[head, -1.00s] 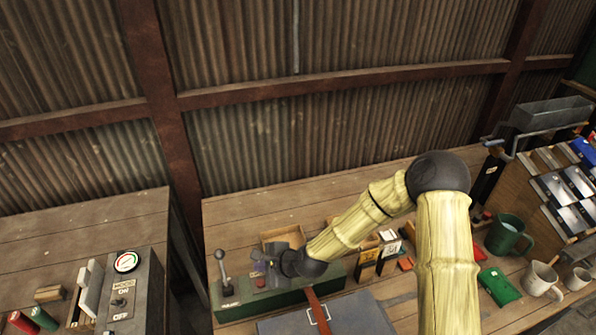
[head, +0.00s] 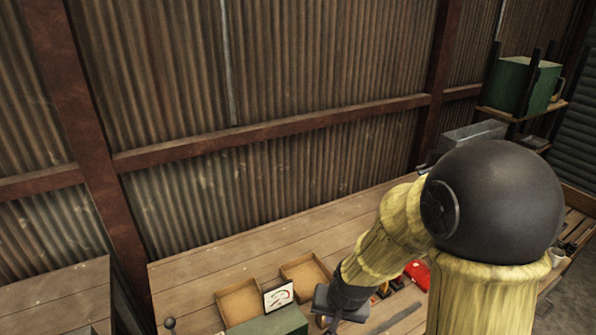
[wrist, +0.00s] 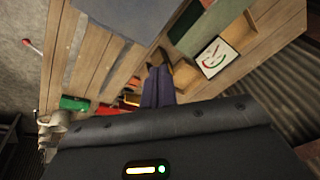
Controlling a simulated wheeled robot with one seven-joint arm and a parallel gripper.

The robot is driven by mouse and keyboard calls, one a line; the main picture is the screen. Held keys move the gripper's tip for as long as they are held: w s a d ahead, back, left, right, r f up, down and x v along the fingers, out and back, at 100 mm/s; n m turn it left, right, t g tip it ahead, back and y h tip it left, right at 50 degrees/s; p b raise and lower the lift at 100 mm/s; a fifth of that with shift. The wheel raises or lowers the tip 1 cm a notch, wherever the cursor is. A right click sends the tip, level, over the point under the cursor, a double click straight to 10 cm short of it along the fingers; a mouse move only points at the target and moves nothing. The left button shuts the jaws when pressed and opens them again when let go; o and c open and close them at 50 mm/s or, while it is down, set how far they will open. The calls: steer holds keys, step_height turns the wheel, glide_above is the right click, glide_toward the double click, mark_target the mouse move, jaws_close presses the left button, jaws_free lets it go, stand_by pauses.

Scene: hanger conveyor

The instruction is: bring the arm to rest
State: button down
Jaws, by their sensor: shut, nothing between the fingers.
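My arm (head: 385,240) has pale yellow segments and a large dark ball joint, and it bends over the wooden bench at the lower right of the head view. My gripper (head: 325,308) is at its far end, dark and small, just right of a green box (head: 280,323). In the wrist view my gripper (wrist: 160,78) shows as two dark purplish fingers close together, shut and empty. The bench top lies beyond the fingers. Whether the fingertips touch anything is hard to tell.
Two shallow wooden trays (head: 239,302) and a white dial card (head: 279,296) are close to the gripper. A red item (head: 418,272) is partly behind the arm. A corrugated wall (head: 300,90) stands behind the bench. The bench's back left (head: 200,268) is clear.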

steer(key=s+d+r+n+h, duration=0.1)
steer(key=s+d+r+n, duration=0.1)
steer(key=s+d+r, duration=0.3)
steer(key=s+d, duration=0.1)
steer(key=d, duration=0.1)
steer(key=shift+d, duration=0.3)
steer(key=shift+r, duration=0.1)
stand_by(0.5)
